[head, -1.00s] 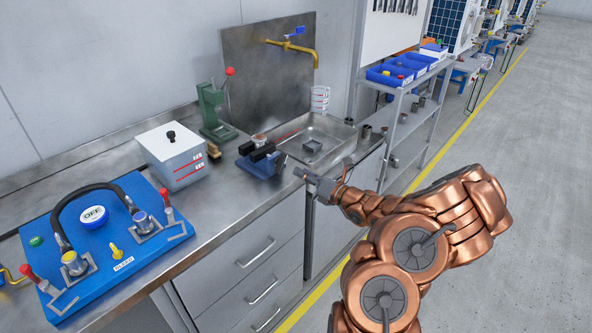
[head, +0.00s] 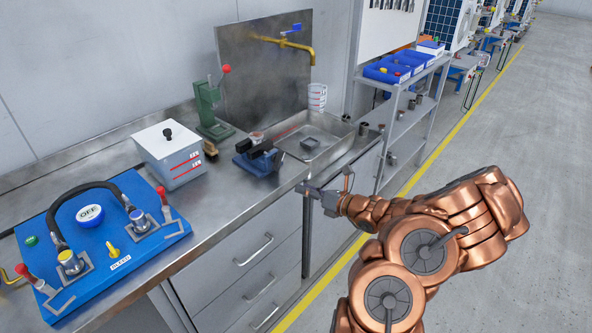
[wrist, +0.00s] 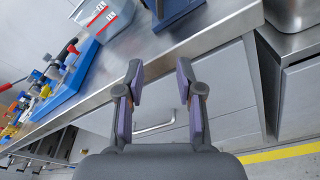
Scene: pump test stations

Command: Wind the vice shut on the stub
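The blue vice (head: 258,161) with dark jaws stands on the steel bench near its front edge, left of the sink. Its blue base shows at the top of the wrist view (wrist: 178,10). A small round metal piece (head: 256,137) with a reddish top shows just behind the jaws; I cannot tell if it is the stub or whether it sits between them. The vice's handle is not clear. My gripper (wrist: 158,72) is open and empty, its two fingers apart. In the head view my gripper (head: 303,188) is at the bench front, right of and nearer than the vice, not touching it.
A sink basin (head: 318,150) with a small grey block lies right of the vice. A white-grey tank (head: 170,155), a green lever press (head: 212,112) and a blue panel (head: 100,245) stand to the left. Drawers (head: 255,260) are below. A shelf rack (head: 410,115) stands at right.

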